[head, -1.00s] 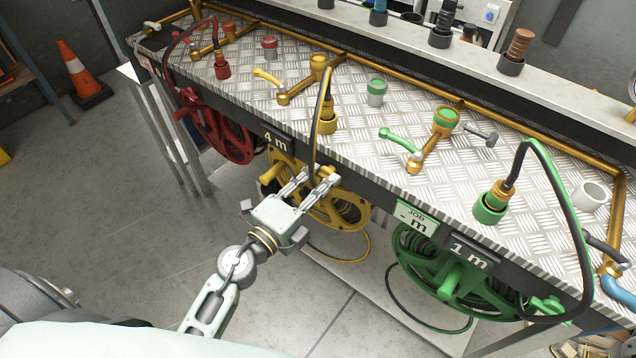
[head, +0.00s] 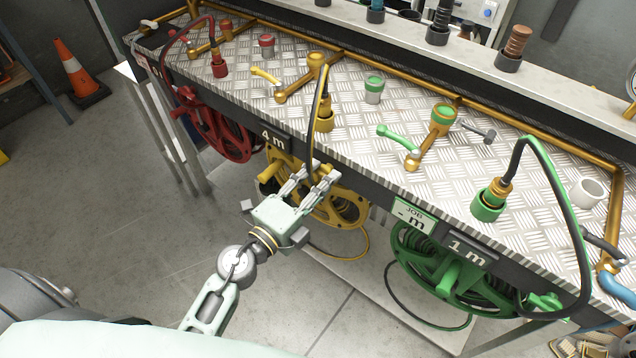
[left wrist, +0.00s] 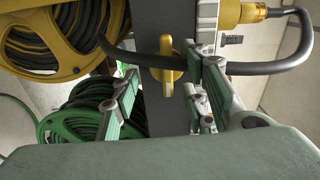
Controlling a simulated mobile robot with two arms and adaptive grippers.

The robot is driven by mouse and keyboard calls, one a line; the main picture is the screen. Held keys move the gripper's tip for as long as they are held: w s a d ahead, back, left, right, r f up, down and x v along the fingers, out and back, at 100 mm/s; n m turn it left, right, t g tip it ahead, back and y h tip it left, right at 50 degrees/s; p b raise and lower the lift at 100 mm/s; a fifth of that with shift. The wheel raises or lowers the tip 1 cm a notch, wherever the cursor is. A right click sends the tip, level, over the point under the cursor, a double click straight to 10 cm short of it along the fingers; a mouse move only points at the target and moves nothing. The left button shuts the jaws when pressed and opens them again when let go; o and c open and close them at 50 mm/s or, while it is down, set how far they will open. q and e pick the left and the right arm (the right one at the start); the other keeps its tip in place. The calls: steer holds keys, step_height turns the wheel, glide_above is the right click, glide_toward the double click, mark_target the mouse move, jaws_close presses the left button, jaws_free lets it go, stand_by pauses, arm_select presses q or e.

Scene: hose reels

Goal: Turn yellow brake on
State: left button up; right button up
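In the left wrist view a yellow knob (left wrist: 167,65), which looks like the yellow brake, is on the dark front edge of the bench. It lies between the fingers of my left gripper (left wrist: 165,82), with no clear contact on both sides. The yellow hose reel (left wrist: 40,45) is beside it. In the head view my left gripper (head: 316,176) is open in front of the yellow reel (head: 345,205), just below the bench edge; I cannot make out the knob there. My right gripper is not in view.
A black hose (head: 316,125) hangs from the yellow coupling (head: 325,122) over the bench edge, close to my left fingers. The red reel (head: 222,135) stands left, the green reel (head: 450,278) right. A traffic cone (head: 78,72) stands on the floor at far left.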

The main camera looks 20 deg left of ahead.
arm_select(q)
steer(key=b+v, duration=0.3)
steer(key=v, duration=0.6)
stand_by(0.6)
steer(key=shift+w+r, duration=0.1)
steer(key=v, duration=0.8)
stand_by(0.5)
steer(key=shift+a, duration=0.1)
